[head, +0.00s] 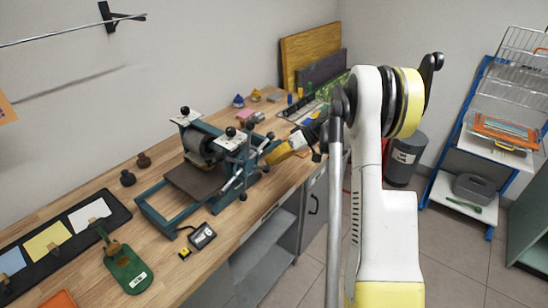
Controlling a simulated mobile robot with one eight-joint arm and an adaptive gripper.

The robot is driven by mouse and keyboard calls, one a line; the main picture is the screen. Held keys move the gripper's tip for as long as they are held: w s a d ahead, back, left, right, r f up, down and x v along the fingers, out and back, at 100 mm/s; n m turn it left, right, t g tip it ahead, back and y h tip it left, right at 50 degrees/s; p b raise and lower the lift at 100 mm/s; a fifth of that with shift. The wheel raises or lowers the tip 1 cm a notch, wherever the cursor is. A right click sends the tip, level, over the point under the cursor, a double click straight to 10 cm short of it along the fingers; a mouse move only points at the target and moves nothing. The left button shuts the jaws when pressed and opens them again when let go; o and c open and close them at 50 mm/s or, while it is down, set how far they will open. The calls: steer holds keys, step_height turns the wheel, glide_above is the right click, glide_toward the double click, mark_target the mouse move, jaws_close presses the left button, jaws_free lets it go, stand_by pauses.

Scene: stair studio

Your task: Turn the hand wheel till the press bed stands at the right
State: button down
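The etching press (203,144) stands on the wooden workbench, with a teal frame and a grey roller. Its dark flat bed (193,181) lies under the roller and sticks out toward the front. Bare teal rails show at the bed's left. The spoked hand wheel (238,172) is on the press's right side, with dark knobs on its spokes. My gripper (266,153) is at the end of my yellow and white arm, close to the wheel's right side. Its fingers are small and partly hidden, so grip and contact cannot be told.
A green tool (125,268), a small dark meter (203,235) and a black tray with coloured cards (60,243) lie at the front left. A blue rack (462,150) and grey bin (403,160) stand right.

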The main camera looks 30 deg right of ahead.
steer(key=shift+s+a+f+b, duration=0.1)
steer(key=shift+a+f+b, duration=0.15)
steer(key=shift+f, duration=0.25)
steer(key=shift+s+a+f+b, duration=0.1)
steer(key=shift+a+f+b, duration=0.15)
steer(key=shift+f, duration=0.25)
